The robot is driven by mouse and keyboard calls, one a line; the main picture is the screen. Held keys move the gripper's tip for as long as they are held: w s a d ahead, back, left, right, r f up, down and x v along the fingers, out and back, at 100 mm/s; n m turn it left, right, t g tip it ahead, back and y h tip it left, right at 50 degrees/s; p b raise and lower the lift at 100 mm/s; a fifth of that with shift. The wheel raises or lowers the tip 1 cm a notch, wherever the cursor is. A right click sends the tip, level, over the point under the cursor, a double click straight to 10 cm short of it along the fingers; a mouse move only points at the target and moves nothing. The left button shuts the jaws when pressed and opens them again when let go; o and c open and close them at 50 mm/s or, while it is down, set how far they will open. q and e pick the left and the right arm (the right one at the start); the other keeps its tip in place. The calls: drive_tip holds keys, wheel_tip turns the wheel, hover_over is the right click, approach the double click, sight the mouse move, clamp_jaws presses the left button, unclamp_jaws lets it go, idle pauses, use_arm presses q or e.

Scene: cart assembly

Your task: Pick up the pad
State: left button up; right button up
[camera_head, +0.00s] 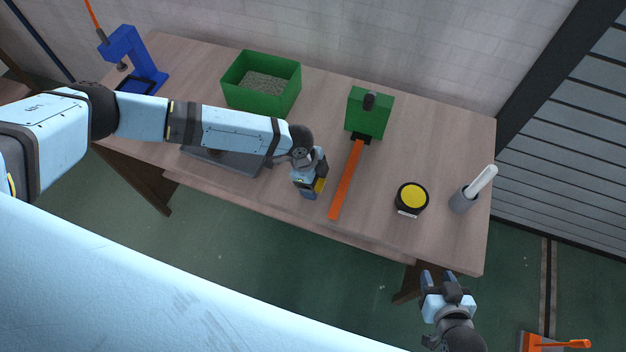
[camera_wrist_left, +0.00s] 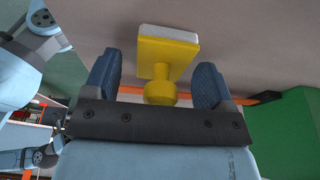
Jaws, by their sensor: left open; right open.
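The pad is a yellow block with a round knob handle and a pale face, seen in the left wrist view (camera_wrist_left: 168,52). In the head view a small yellow part of the pad (camera_head: 320,185) shows beside my left gripper (camera_head: 309,186), near the table's front edge. My left gripper is open; in the left wrist view its two blue fingers (camera_wrist_left: 155,82) stand on either side of the yellow knob, with gaps showing. Most of the pad is hidden by the gripper in the head view. My right gripper (camera_head: 440,278) is open and empty, off the table's front right edge.
A green block with a long orange bar (camera_head: 347,180) lies just right of my left gripper. A black round container with yellow top (camera_head: 411,195) and a grey cup with a white stick (camera_head: 463,200) stand at right. A green bin (camera_head: 283,98) and blue stand (camera_head: 125,45) are further back.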

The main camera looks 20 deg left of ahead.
use_arm(q)
drive_tip(key=shift+c, duration=0.4)
drive_tip(key=c, duration=0.9)
drive_tip(key=shift+c, duration=0.2)
wheel_tip(320, 180, up, 20)
drive_tip(key=b, duration=0.2)
